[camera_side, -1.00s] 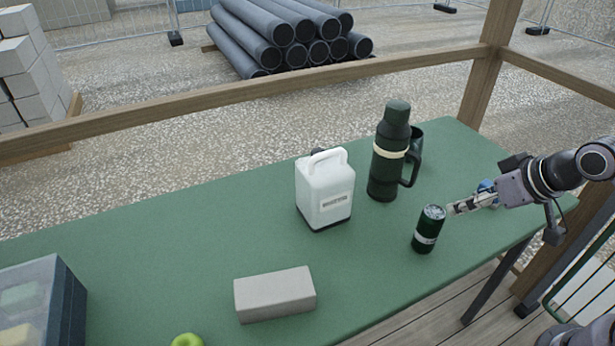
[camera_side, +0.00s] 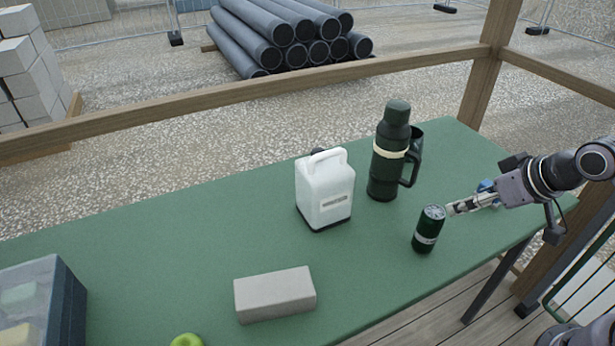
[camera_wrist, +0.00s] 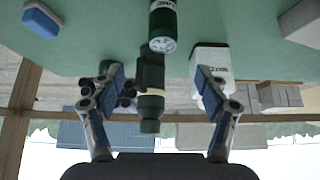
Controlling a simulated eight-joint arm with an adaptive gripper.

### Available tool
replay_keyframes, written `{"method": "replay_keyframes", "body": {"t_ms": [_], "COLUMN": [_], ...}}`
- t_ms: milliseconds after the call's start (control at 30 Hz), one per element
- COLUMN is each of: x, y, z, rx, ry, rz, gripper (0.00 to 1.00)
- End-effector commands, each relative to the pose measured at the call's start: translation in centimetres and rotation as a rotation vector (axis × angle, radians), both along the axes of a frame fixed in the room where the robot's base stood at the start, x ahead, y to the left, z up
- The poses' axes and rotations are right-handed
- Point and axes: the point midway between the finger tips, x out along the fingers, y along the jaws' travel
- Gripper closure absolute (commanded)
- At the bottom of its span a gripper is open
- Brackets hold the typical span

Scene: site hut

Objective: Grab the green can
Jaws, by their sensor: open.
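The green can (camera_side: 427,231) stands upright on the green table (camera_side: 180,245), dark green with a pale band and a silvery top. In the wrist view, the can (camera_wrist: 163,22) is at top centre, its lid towards me, across from the space between my fingers. My gripper (camera_side: 452,208) is just right of the can's upper part in the side view. In the wrist view my gripper (camera_wrist: 158,84) has its two fingers wide apart, with nothing held. Whether a fingertip touches the can cannot be told.
A dark green flask (camera_side: 385,172) stands behind the can, with a dark mug (camera_side: 417,138) partly hidden behind it. A white jug (camera_side: 325,195) is further left. A grey block (camera_side: 275,295), a green apple (camera_side: 187,340) and a clear-lidded box (camera_side: 45,300) lie left. A blue item (camera_wrist: 42,20) is nearby.

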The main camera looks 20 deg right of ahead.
Motion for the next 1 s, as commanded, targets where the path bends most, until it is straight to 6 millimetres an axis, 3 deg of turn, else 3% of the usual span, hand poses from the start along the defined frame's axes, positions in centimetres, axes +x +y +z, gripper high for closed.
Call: {"method": "replay_keyframes", "body": {"t_ms": [133,267,500,800,1000], "x": [0.3,1.1,3.1,5.6,6.4], "y": [0.0,0.1,0.4,0.6,0.7], "z": [0.1,0.2,-0.3,-2.0,-3.0], "rx": [-0.039,-0.141,-0.351,-0.495,-0.517], "ry": [0.026,0.098,0.271,0.426,0.461], "rz": [0.057,0.223,0.685,1.3,1.559], "gripper": [0.25,0.25,0.25,0.25,0.25]}}
